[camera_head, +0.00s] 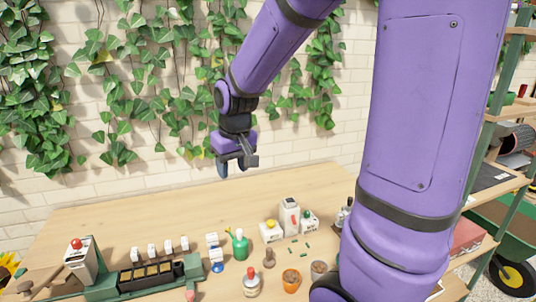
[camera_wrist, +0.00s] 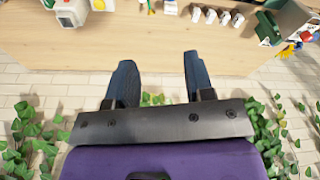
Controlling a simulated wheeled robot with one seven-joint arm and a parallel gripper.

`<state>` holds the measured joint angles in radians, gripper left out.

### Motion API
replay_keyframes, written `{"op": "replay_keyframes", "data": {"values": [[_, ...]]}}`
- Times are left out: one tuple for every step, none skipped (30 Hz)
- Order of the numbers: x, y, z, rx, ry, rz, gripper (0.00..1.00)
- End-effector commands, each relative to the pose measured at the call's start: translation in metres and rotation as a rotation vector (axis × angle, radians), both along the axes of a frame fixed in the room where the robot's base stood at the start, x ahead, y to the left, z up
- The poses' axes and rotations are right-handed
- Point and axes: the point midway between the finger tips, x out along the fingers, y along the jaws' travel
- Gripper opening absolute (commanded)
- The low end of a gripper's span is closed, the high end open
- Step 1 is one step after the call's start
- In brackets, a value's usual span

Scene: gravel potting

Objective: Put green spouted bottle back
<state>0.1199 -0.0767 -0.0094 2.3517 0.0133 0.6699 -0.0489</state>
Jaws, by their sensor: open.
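The green spouted bottle (camera_head: 240,246) stands upright on the wooden table (camera_head: 120,218), among small pots and white boxes. It has a white cap and a thin yellowish spout at its upper left. My gripper (camera_head: 231,170) is open and empty, high above the back of the table near the wall, well apart from the bottle. In the wrist view my gripper (camera_wrist: 160,64) shows two dark fingers spread wide with nothing between them. A small green and yellow bit at the top edge there may be part of the bottle; I cannot tell.
A white device (camera_head: 289,215) stands right of the bottle. A terracotta pot (camera_head: 291,281) and a red-capped bottle (camera_head: 251,282) are in front. A green tray rack (camera_head: 150,275) and several white boxes are left. The back of the table is bare; an ivy-covered wall (camera_head: 180,150) rises behind.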

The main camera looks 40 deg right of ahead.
Motion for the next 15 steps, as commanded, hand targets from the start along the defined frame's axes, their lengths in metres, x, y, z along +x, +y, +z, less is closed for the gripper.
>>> {"op": "replay_keyframes", "data": {"values": [[-0.01,0.005,0.013,-0.003,-0.023,0.008,0.48],[-0.015,0.007,0.019,-0.003,-0.033,0.011,0.48],[-0.023,0.01,0.027,-0.004,-0.044,0.015,0.48],[-0.029,0.013,0.033,-0.004,-0.054,0.018,0.48],[-0.035,0.015,0.039,-0.006,-0.065,0.021,0.48],[-0.044,0.018,0.046,-0.006,-0.077,0.026,0.48],[-0.05,0.02,0.051,-0.007,-0.086,0.03,0.48],[-0.056,0.022,0.056,-0.007,-0.096,0.033,0.48],[-0.065,0.025,0.062,-0.008,-0.109,0.036,0.48],[-0.072,0.027,0.067,-0.008,-0.118,0.039,0.48],[-0.078,0.029,0.071,-0.009,-0.128,0.042,0.48],[-0.087,0.031,0.076,-0.01,-0.14,0.047,0.48],[-0.094,0.033,0.08,-0.01,-0.149,0.05,0.48],[-0.101,0.035,0.083,-0.01,-0.16,0.054,0.48],[-0.11,0.037,0.088,-0.011,-0.173,0.058,0.48]]}}
